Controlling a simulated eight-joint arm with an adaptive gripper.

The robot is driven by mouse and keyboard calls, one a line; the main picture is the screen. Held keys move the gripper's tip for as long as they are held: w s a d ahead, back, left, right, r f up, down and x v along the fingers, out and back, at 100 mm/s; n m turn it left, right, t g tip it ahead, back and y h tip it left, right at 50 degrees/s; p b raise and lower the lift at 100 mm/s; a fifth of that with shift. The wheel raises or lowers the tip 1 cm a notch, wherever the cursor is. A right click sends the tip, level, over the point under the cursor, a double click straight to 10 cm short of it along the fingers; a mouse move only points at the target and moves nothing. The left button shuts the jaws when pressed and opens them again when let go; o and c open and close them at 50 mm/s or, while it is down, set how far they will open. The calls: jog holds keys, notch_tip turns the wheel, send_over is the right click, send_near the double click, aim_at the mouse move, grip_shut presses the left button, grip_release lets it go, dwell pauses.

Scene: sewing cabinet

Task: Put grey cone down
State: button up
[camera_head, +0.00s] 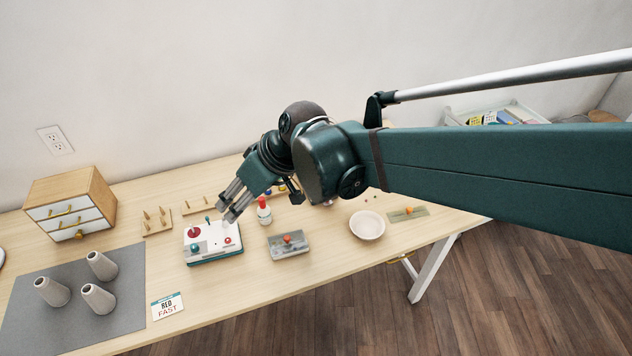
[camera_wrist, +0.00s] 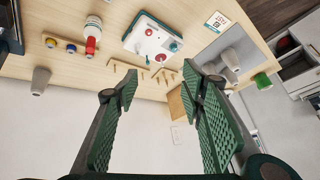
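Three grey cones stand upright on a grey mat (camera_head: 130,270) at the front left in the head view: a left one (camera_head: 52,292), a rear one (camera_head: 102,266) and a front one (camera_head: 97,299). My gripper (camera_head: 231,205) hangs over the white control box, apart from the cones and to their right. In the wrist view my gripper (camera_wrist: 162,84) is open, with nothing between its fingers. A grey cone-like piece (camera_wrist: 40,81) shows at the left there. A grey cone (camera_wrist: 231,60) and a green piece (camera_wrist: 263,81) show near the mat.
The white control box (camera_head: 213,243) with red and teal knobs lies below my gripper. Nearby are a drawer cabinet (camera_head: 70,204), peg racks (camera_head: 157,222), a red-and-white bottle (camera_head: 264,211), a grey tray (camera_head: 289,246), a bowl (camera_head: 367,225) and a card (camera_head: 168,306). My arm hides part of the table.

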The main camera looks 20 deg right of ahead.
jog(key=s+d+r+m+t+h, duration=0.1)
jog(key=s+d+m+h, duration=0.1)
jog(key=s+d, duration=0.3)
jog(key=s+d+r+m+t+h, duration=0.1)
jog(key=s+d+m+h, duration=0.2)
jog(key=d, duration=1)
jog(key=s+m, duration=0.1)
jog(key=s, duration=0.2)
jog(key=shift+d+m+t, duration=0.3)
jog(key=shift+d+t, duration=0.05)
jog(key=shift+t, duration=0.05)
jog(key=shift+s, duration=0.1)
